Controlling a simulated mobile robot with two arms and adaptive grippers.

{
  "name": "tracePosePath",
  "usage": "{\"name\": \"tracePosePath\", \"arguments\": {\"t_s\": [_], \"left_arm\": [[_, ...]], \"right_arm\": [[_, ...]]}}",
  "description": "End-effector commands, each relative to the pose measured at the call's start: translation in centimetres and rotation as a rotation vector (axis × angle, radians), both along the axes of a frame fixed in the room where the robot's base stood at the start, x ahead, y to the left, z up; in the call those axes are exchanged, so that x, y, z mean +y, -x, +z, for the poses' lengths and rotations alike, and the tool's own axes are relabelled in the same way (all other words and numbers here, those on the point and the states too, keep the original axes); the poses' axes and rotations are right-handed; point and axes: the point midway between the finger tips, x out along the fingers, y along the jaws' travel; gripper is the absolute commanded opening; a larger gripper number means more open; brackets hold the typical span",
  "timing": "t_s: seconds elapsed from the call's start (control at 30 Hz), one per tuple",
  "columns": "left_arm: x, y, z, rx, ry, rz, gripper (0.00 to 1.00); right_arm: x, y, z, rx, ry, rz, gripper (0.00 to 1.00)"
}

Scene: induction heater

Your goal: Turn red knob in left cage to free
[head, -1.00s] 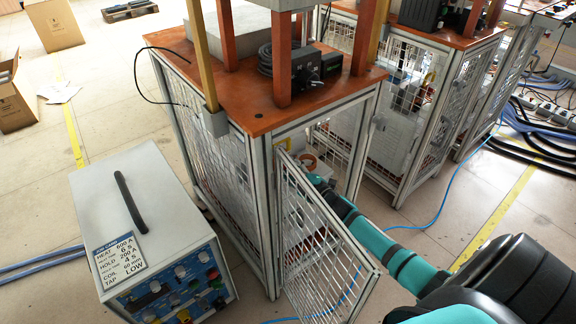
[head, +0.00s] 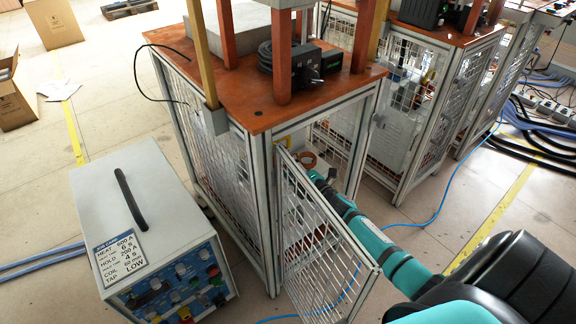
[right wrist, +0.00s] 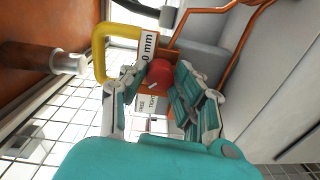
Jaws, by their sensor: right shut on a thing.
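The left cage (head: 222,170) has an orange top, and its mesh door (head: 325,245) stands open toward me. My right arm reaches in through that doorway; its gripper is hidden in the head view. In the right wrist view, my right gripper (right wrist: 161,80) is shut on the red knob (right wrist: 159,72), which sits between its fingertips. A small white label plate (right wrist: 148,103) with dark lettering, partly covered by the fingers, is just below the knob. I cannot read the knob's setting clearly. My left gripper is not in view.
In the wrist view, a yellow handle (right wrist: 112,38) and copper tubing (right wrist: 240,40) are close to the gripper. A grey power unit (head: 150,200) stands left of the cage. A second cage (head: 425,110) is at the right, with a blue cable (head: 452,190) on the floor.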

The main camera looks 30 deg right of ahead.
Motion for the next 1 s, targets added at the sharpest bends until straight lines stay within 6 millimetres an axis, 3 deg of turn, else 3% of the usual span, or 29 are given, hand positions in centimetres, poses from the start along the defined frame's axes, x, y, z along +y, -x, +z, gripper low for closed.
{"name": "tracePosePath", "arguments": {"t_s": [0.3, 0.33, 0.5, 0.8, 1.0], "left_arm": [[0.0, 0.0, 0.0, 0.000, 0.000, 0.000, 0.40], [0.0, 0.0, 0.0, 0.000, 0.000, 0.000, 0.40], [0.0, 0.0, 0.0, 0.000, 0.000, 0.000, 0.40], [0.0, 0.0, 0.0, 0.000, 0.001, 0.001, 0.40], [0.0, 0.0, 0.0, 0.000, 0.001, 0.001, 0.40]], "right_arm": [[0.1, 0.0, -0.1, 0.002, 0.003, 0.001, 0.00], [0.1, 0.0, -0.1, 0.002, 0.003, 0.001, 0.31], [0.1, 0.0, -0.1, 0.001, 0.002, 0.001, 0.52], [0.0, 0.3, -0.1, 0.002, 0.001, 0.000, 0.52], [-0.2, 3.0, -0.1, 0.004, 0.002, 0.001, 0.52]]}}
